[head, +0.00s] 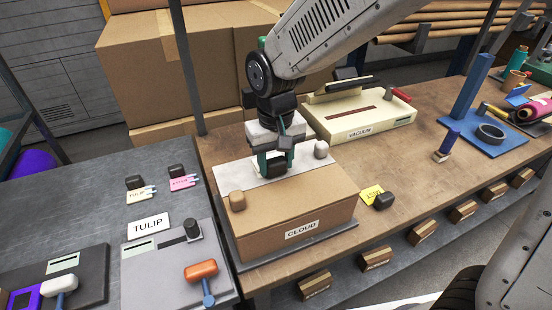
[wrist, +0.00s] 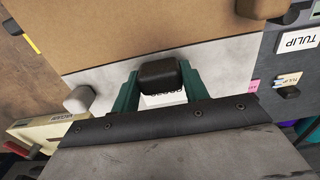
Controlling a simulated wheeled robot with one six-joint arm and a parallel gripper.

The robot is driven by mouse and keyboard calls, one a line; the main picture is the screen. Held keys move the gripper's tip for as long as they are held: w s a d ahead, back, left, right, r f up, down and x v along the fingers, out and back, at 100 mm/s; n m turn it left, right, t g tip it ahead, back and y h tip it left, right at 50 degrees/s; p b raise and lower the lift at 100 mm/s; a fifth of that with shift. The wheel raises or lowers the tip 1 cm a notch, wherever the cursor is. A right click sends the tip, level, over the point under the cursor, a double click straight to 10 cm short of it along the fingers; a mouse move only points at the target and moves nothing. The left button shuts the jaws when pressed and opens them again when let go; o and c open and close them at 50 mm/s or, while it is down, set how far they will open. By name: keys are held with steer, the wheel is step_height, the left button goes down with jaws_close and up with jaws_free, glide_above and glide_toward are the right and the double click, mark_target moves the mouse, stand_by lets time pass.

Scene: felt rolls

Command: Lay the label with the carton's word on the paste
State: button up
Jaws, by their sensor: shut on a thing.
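The carton (head: 290,210) is brown and bears the word CLOUD on its front. A pale grey-white band, apparently the paste (head: 235,174), lies across the back of its top and also shows in the wrist view (wrist: 230,65). My gripper (head: 274,165) is over this band with its teal fingers pointing down. In the wrist view the fingers are shut on the dark grip block (wrist: 158,73) of a white label (wrist: 165,99). The label's word is mostly hidden under the block. The label is over the band, but I cannot tell whether it touches.
A tan block (head: 237,201) and a white block (head: 320,149) sit on the carton's top. A yellow label (head: 371,192) with a dark block lies to its right. The vacuum machine (head: 358,117) stands behind.

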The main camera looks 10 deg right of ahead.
steer(key=shift+f, duration=0.15)
steer(key=o, duration=1.3)
steer(key=shift+c, duration=0.2)
steer(key=shift+r, duration=3.9)
